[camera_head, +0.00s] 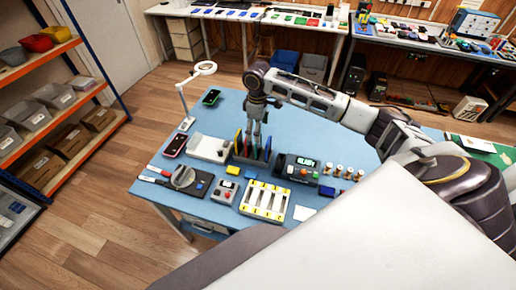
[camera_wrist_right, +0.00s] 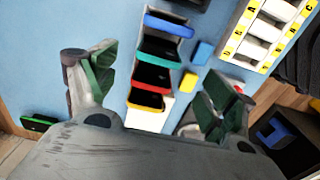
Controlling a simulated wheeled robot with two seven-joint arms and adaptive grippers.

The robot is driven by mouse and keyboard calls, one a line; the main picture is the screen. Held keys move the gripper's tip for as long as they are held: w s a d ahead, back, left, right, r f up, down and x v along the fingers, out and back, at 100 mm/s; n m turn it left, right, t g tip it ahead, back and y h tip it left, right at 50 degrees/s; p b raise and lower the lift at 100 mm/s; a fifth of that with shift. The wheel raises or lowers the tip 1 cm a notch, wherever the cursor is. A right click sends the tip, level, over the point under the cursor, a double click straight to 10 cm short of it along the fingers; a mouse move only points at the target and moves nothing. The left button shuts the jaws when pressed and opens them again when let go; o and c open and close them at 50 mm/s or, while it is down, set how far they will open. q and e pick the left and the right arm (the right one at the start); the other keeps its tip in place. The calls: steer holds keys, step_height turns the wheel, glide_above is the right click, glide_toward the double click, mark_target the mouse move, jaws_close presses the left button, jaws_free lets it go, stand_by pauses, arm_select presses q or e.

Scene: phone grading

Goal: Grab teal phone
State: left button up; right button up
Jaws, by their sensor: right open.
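A dark phone with a green-teal edge (camera_head: 211,97) lies flat at the back left of the blue table; it also shows at the left edge of the right wrist view (camera_wrist_right: 38,122). It is the closest match to a teal phone that I see. My right gripper (camera_head: 252,148) points down over the rack of coloured slots (camera_head: 262,158), right of and in front of that phone. In the right wrist view its green-padded fingers (camera_wrist_right: 158,92) are wide apart, with blue, red and yellow rims of the rack between and beyond them. My left gripper is not in view.
A ring lamp (camera_head: 205,68) stands by the table's back left corner. A red phone (camera_head: 175,146) and a white box (camera_head: 209,148) lie left of the rack. A yellow-marked tray (camera_head: 264,200) and a display unit (camera_head: 297,168) are near the front. The table behind the rack is mostly clear.

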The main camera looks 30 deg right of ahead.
mark_target(258, 145)
steer(key=shift+f, duration=2.35)
steer(key=shift+d+f+p, duration=0.1)
steer(key=shift+f+p, duration=0.5)
steer(key=shift+f, duration=2)
steer(key=c, duration=1.2)
